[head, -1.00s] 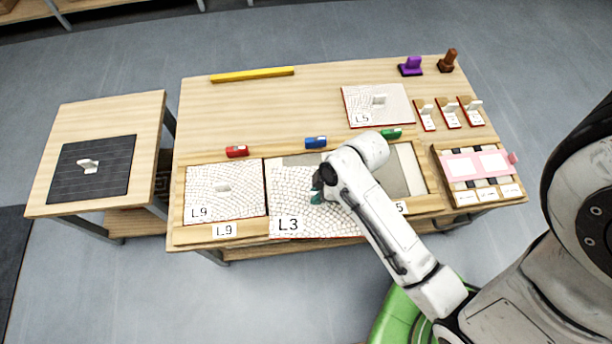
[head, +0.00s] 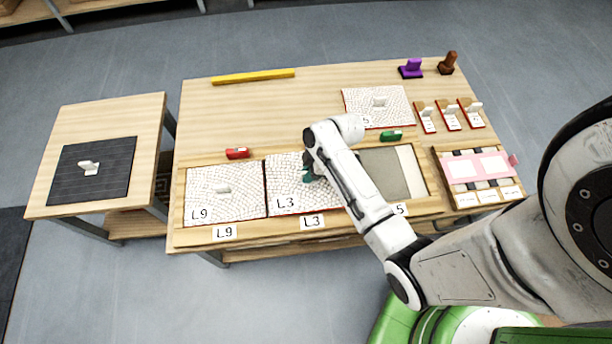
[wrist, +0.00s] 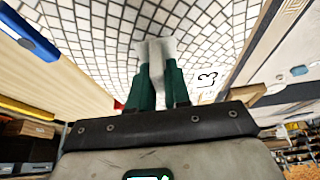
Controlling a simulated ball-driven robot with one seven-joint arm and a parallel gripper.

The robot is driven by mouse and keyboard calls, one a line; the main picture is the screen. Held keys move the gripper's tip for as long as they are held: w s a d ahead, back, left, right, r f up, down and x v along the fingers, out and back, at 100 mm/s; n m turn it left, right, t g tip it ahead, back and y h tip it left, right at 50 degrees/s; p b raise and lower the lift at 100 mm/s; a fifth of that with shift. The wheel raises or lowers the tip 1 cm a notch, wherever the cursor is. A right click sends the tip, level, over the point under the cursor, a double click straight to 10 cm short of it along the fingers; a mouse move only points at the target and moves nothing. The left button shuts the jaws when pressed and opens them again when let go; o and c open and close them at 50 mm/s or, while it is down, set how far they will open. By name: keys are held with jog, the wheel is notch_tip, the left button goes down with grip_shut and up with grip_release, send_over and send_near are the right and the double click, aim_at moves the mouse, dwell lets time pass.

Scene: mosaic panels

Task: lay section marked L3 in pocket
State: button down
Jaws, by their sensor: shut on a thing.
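The section marked L3 (head: 283,184), a white cracked-tile panel with a red edge, lies at the middle pocket of the wooden frame, beside the L9 section. It looks lined up with the pocket, but I cannot tell whether it is fully down or slightly above. My gripper (head: 309,175) is over its middle. In the wrist view my gripper's green fingers (wrist: 160,84) are shut on the section's white handle (wrist: 153,52). The section's tiles (wrist: 90,45) fill the top of that view. My arm hides the section's right part.
The L9 section (head: 205,200) fills the left pocket. The right pocket (head: 395,170) is empty, with a grey floor. The L5 section (head: 375,98) lies behind. Red (head: 237,153) and green (head: 391,136) blocks stand along the frame's back. A blue block (wrist: 28,30) shows in the wrist view.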

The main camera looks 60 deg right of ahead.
jog(key=shift+w+d+f, duration=0.25)
jog(key=shift+w+f, duration=0.15)
jog(key=shift+f, duration=0.15)
jog(key=shift+w+d+f, duration=0.25)
jog(key=shift+w+f, duration=0.15)
jog(key=shift+f, duration=0.1)
jog(key=shift+f+b, duration=0.4)
jog(key=shift+f, duration=1.1)
jog(key=c, duration=1.1)
grip_release()
jog(key=shift+f, duration=0.1)
